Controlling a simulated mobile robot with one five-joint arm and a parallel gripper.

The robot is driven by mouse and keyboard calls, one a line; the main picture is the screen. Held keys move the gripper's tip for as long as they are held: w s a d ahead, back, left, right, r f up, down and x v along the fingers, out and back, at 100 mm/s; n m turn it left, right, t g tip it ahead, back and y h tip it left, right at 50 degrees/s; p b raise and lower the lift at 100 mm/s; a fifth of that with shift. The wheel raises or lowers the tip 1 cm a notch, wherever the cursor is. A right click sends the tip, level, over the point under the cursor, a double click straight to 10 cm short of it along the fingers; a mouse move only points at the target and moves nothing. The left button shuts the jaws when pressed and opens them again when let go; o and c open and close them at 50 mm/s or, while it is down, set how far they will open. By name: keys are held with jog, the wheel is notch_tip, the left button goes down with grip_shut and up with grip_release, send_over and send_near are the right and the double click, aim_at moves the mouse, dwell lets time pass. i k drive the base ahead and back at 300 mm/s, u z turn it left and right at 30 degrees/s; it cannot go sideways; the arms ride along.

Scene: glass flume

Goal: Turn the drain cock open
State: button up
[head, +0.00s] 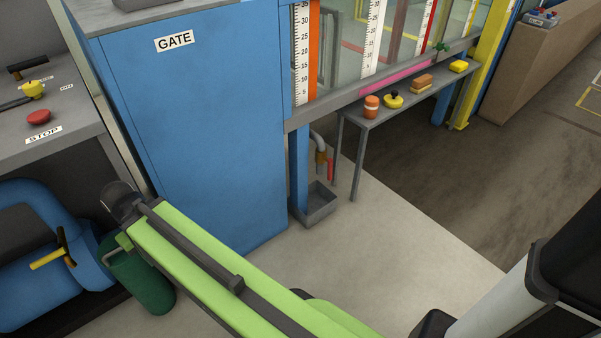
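The drain cock (321,158) is low at the foot of the flume, just right of the blue GATE cabinet. It has a grey bent pipe, a brass-coloured body and a red lever (331,166) that points roughly downward along its right side. A grey open catch box (320,206) stands on the floor under it. My green arm crosses the lower left of the head view, well apart from the cock. My gripper does not show in this view.
The blue GATE cabinet (200,120) stands close left of the cock. A narrow grey bench (408,98) with several small objects stands to its right. Pale floor (370,250) before the cock is clear.

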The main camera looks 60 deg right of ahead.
aim_at(329, 160)
jog(key=u, duration=1)
jog(key=k, duration=1.6)
jog(key=z, duration=0.9)
jog(key=i, duration=1.5)
jog(key=u, duration=0.05)
